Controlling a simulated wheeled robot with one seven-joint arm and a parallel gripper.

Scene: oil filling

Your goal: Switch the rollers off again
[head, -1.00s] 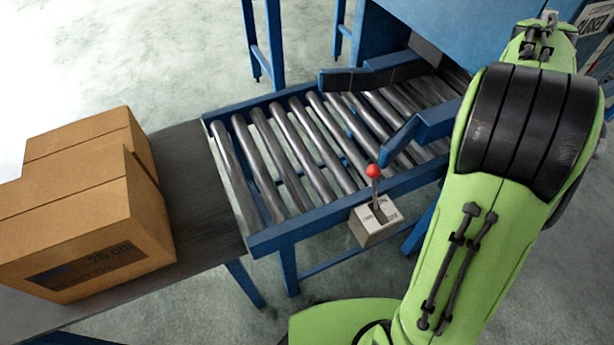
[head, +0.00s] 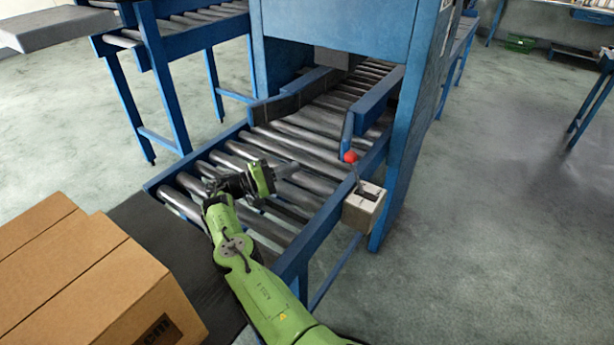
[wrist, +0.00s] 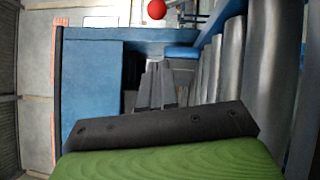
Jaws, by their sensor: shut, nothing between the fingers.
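The roller switch is a pale box (head: 363,208) on the near right rail of the roller conveyor (head: 310,240). Its lever carries a red ball (head: 350,157) and stands up, leaning a little left in the head view. The red ball also shows at the top edge of the wrist view (wrist: 156,9). My gripper (head: 286,170) is shut and empty above the rollers (head: 318,150), left of the lever and apart from it. In the wrist view its green and dark parts fill the bottom. The lettering on the switch box cannot be read.
A cardboard box (head: 80,280) stands on the dark belt (head: 180,250) at the near left. Blue guides (head: 372,103) narrow the rollers towards a blue machine housing (head: 335,25). Another roller conveyor (head: 185,28) stands at the back left. The floor to the right is open.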

